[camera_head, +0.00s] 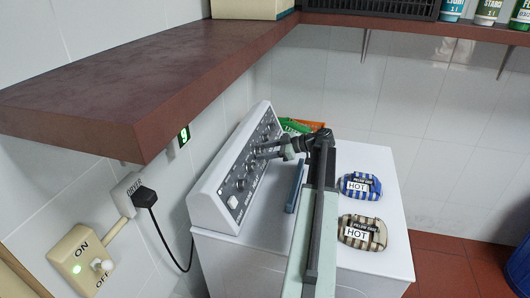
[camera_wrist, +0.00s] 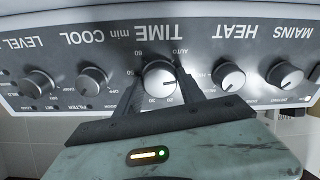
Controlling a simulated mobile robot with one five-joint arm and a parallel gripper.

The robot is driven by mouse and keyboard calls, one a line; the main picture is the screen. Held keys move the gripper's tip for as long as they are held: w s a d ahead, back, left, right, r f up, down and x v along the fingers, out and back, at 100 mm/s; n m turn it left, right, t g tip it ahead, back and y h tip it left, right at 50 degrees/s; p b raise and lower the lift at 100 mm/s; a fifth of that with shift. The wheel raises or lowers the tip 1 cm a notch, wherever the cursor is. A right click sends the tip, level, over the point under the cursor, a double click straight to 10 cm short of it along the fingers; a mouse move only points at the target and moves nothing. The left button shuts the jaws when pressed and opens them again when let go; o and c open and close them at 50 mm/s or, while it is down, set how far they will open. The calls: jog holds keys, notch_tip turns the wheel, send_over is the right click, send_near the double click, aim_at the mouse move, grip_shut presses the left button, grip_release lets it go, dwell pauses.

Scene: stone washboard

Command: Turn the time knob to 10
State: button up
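The time knob (camera_wrist: 160,79) is a dark round knob with a bright face, under the upside-down word TIME in the wrist view. Numbers are printed around it, but I cannot read its exact setting. My gripper (camera_wrist: 159,84) has one dark finger on each side of this knob. The fingertips are very close to its sides; I cannot tell whether they touch it. In the head view my gripper (camera_head: 258,152) reaches left to the sloped control panel (camera_head: 215,200) of the white machine, and the time knob is too small to make out clearly.
The heat knob (camera_wrist: 228,75) and cool knob (camera_wrist: 91,80) flank the time knob closely. A reddish shelf (camera_head: 150,85) overhangs at the left. Blue (camera_head: 361,186) and brown (camera_head: 362,232) striped bundles marked HOT lie on the machine top. A black plug (camera_head: 146,197) hangs its cord beside the machine.

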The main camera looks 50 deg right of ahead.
jog(key=shift+m, duration=0.4)
jog(key=m, duration=0.3)
jog(key=shift+m, duration=0.3)
jog(key=shift+m+h, duration=0.3)
jog(key=shift+m, duration=1.5)
jog(key=shift+s, duration=0.1)
jog(key=o, duration=1.4)
jog(key=shift+c, duration=0.2)
